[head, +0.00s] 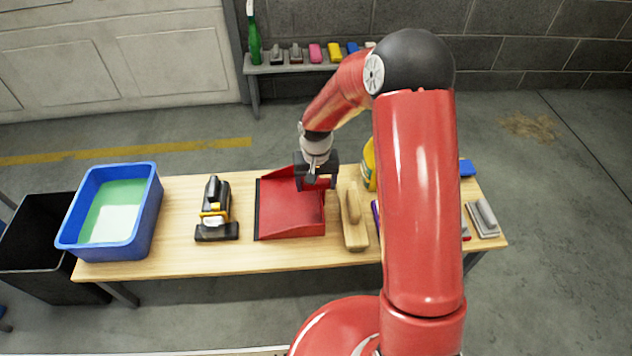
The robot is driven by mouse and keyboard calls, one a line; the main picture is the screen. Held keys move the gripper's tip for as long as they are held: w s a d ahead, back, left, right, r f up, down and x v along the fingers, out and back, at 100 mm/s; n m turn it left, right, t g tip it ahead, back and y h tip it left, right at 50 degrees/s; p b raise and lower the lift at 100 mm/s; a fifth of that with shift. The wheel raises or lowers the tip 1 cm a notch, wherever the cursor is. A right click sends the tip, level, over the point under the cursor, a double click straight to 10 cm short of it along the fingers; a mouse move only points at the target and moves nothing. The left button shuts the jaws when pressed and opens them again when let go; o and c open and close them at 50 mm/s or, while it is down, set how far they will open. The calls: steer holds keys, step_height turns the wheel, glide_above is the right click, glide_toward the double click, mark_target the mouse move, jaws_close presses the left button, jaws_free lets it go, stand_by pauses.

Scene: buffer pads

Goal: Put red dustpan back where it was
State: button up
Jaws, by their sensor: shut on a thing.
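The red dustpan (288,215) is at the middle of the wooden table (180,262), its dark front lip facing left. My gripper (317,183) is over its right back part and is shut on it, near the handle. The fingertips and most of the handle are hidden by the gripper. I cannot tell whether the dustpan rests on the table or is slightly raised.
A wooden brush (352,215) lies close to the dustpan's right side. A black and yellow tool (215,212) stands to its left. A blue tub (148,215) is at the table's left end. A yellow container (369,165) stands behind my arm, which hides part of the table's right side.

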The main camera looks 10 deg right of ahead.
steer(key=shift+f, duration=0.1)
steer(key=o, duration=1.5)
steer(key=s+d+r+t, duration=0.1)
steer(key=s+d+r, duration=0.15)
steer(key=r, duration=0.85)
steer(key=s+d+r+t, duration=0.1)
steer(key=s+r, duration=0.3)
steer(key=r, duration=0.7)
steer(key=s+d+r+t, duration=0.1)
steer(key=s+d+r, duration=0.1)
steer(key=s, duration=0.8)
steer(key=s+d+r+t, duration=0.2)
steer(key=s+r, duration=0.2)
steer(key=s, duration=0.5)
steer(key=shift+s+d+r+t+p, duration=0.2)
steer(key=shift+s+r+t+p, duration=0.1)
steer(key=shift+s+p, duration=0.1)
